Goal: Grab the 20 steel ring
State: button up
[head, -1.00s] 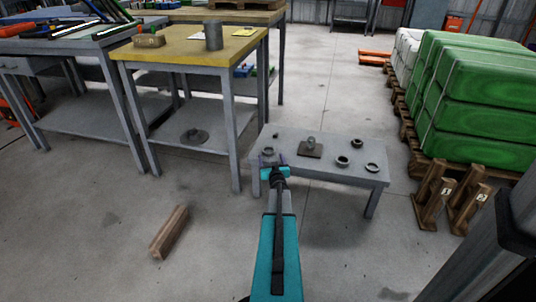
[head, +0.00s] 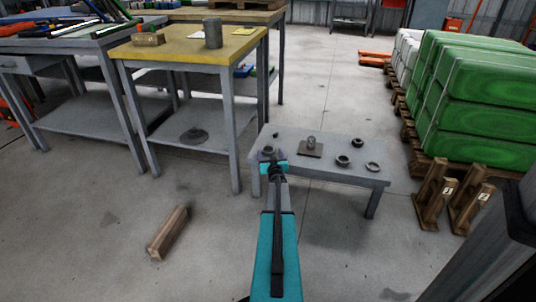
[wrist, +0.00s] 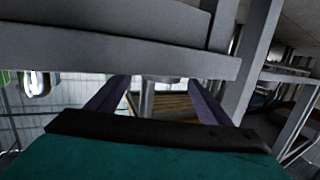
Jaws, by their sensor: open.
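Several steel rings lie on the low grey table (head: 345,177). A small dark ring (head: 276,135) is at the back left, one ring (head: 343,160) is right of the middle and a flatter ring (head: 372,167) is near the right end. No size marks are legible, so I cannot tell which is the 20 ring. My gripper (head: 268,152) is at the table's left end, where it covers most of what lies there. In the wrist view my gripper (wrist: 157,92) has its two purple fingers apart, with a grey slab edge just above them. No ring is clearly visible between them.
A short post on a brown plate (head: 311,153) stands mid-table. A yellow-topped bench (head: 180,48) is close behind on the left. A wooden block (head: 168,232) lies on the floor at left. Wooden stands (head: 435,200) and green sacks (head: 480,100) are at right.

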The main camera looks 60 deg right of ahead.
aim_at(269, 147)
jog(key=shift+b+x, duration=0.3)
jog(key=shift+x, duration=0.95)
jog(key=shift+c, duration=0.2)
jog(key=c, duration=1.3)
jog(key=shift+r, duration=0.15)
jog(key=shift+r+p, duration=0.95)
jog(key=shift+r, duration=0.3)
jog(key=shift+r+p, duration=0.35)
jog(key=shift+r, duration=0.15)
jog(key=shift+s+a+r+p, duration=0.2)
jog(key=shift+s+a+p, duration=0.6)
jog(key=shift+s+a, duration=1.05)
jog(key=shift+s+a+r+p, duration=0.25)
jog(key=shift+s+a+p, duration=0.6)
jog(key=shift+s, duration=1.85)
jog(key=shift+s+a+r+p, duration=0.2)
jog(key=shift+s+a+p, duration=0.55)
jog(key=shift+s+a, duration=1.15)
